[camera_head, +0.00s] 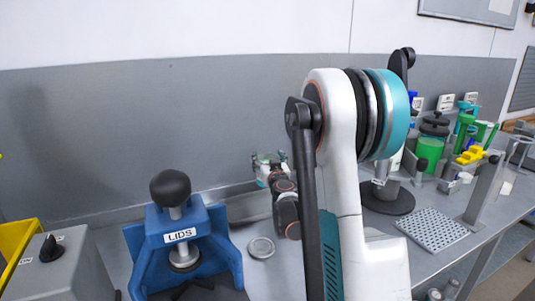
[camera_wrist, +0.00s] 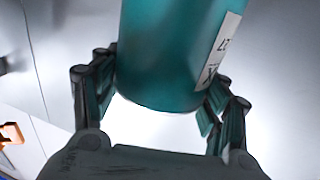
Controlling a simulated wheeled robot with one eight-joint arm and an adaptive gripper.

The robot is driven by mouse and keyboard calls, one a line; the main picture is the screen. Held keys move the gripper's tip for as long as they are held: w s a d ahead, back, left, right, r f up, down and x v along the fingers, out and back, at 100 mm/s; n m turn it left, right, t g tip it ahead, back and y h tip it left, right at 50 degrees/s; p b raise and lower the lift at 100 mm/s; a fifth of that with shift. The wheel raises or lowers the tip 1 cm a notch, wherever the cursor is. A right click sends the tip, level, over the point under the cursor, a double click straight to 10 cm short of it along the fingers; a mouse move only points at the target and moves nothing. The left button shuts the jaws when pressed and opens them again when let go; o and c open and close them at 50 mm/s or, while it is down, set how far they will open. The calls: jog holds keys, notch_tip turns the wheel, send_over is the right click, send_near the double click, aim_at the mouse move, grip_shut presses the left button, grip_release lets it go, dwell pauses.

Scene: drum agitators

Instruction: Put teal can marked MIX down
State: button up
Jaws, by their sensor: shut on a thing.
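The teal can (camera_wrist: 165,50) fills the upper middle of the wrist view, with part of a white label (camera_wrist: 219,50) on its right side. The lettering is turned and only partly readable. My gripper (camera_wrist: 163,85) has a finger on each side of the can and is shut on it. In the head view my gripper (camera_head: 269,162) is near the back of the bench, behind my arm. The can cannot be made out clearly there. I cannot tell whether it touches a surface.
A blue stand marked LIDS (camera_head: 180,236) with a black knob is at the front. A round metal disc (camera_head: 261,248) lies to its right. A grey knobbed box (camera_head: 62,264) is at left. A perforated mat (camera_head: 432,229) and a green container (camera_head: 430,153) are at right.

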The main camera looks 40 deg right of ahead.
jog(key=shift+f+b, duration=1.7)
jog(key=shift+f, duration=3.35)
jog(key=shift+f, duration=0.1)
jog(key=o, duration=2)
jog(key=shift+r, duration=0.2)
jog(key=v, duration=1.2)
jog(key=shift+f, duration=0.15)
